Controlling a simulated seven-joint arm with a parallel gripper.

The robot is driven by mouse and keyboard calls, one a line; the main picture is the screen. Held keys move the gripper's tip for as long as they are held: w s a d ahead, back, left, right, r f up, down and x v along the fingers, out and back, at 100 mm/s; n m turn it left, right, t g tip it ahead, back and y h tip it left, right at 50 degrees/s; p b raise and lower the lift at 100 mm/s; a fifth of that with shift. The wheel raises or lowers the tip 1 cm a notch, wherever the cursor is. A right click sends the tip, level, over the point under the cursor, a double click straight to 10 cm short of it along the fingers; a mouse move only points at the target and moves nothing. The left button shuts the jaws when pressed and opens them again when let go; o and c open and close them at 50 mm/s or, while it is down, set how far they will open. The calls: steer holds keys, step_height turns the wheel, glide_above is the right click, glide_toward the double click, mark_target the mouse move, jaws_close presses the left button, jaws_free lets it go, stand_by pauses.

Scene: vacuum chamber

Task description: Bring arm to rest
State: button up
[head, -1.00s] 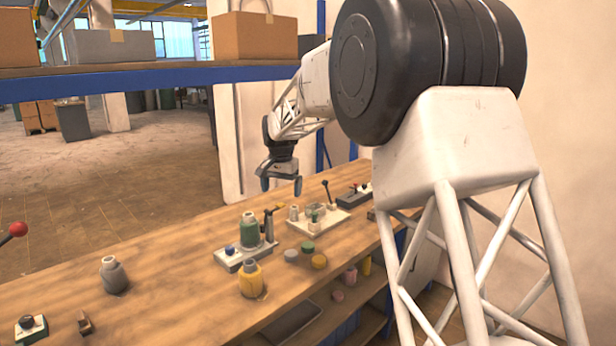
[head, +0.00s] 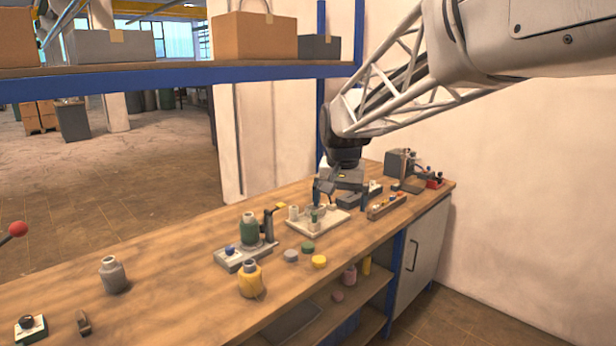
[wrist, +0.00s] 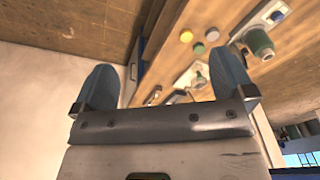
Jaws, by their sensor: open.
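My gripper (head: 340,198) hangs at the end of my arm, pointing down over the far right part of the wooden workbench (head: 190,285). It appears just behind or above a cream tray (head: 327,228) with small items on it; the exact height is hard to tell. In the wrist view my gripper's two blue fingers (wrist: 168,88) are spread wide with nothing between them. The bench top shows beyond them, with small round lids and a green bottle (wrist: 258,44).
On the bench stand a green bottle (head: 249,229) on a grey base, a yellow bottle (head: 250,281) and a grey bottle (head: 113,275). A narrow wooden rack (head: 387,206) and a dark box (head: 399,163) lie toward the right end. A blue-edged shelf (head: 180,79) with boxes runs above.

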steer(key=s+d+f, duration=0.3)
steer(key=s, duration=0.8)
steer(key=s+d+f+n, duration=0.1)
steer(key=s+d+f, duration=0.2)
steer(key=s, duration=0.9)
steer(key=s+d+f+n+t, duration=0.1)
steer(key=s+d+f, duration=0.2)
steer(key=s, duration=0.9)
steer(key=shift+d+f, duration=0.35)
steer(key=shift+d, duration=0.75)
